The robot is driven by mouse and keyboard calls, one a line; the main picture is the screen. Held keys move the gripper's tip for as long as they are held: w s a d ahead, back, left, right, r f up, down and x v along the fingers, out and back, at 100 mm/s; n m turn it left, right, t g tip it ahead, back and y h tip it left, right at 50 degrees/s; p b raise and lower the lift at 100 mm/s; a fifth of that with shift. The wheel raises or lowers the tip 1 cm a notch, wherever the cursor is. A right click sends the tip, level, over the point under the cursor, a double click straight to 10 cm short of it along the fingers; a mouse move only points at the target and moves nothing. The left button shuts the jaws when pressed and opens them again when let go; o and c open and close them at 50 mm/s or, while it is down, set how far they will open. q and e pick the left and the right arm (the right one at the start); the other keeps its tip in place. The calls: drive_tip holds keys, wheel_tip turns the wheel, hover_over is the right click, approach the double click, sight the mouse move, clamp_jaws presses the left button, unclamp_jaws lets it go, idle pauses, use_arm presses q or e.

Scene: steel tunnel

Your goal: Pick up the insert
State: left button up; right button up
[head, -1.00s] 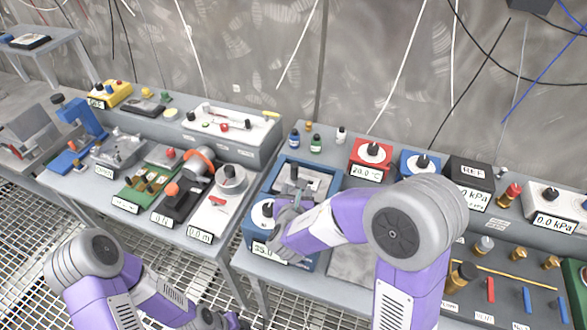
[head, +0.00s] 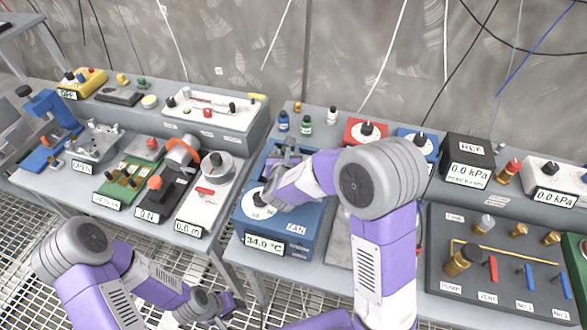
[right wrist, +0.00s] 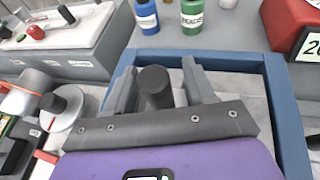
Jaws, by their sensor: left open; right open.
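A dark grey cylindrical piece (right wrist: 156,88), which I take for the insert, stands upright in the blue-framed box in the right wrist view. My right gripper (right wrist: 160,85) is open, with one finger on each side of the piece. I cannot tell whether the fingers touch it. In the head view, my right gripper (head: 284,156) reaches into the back of the blue box (head: 305,222), and my arm hides part of the box. My left gripper (head: 222,303) is open and empty, low in front of the tables.
The left table holds a white slider unit (head: 207,196) and a black unit with an orange knob (head: 160,190). Small bottles (head: 305,122) stand behind the blue box. A red unit (head: 366,132) and a valve panel (head: 500,262) are to the right. A gap separates the tables.

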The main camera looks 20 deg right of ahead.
clamp_jaws()
drive_tip(key=shift+r, duration=0.1)
idle(0.3)
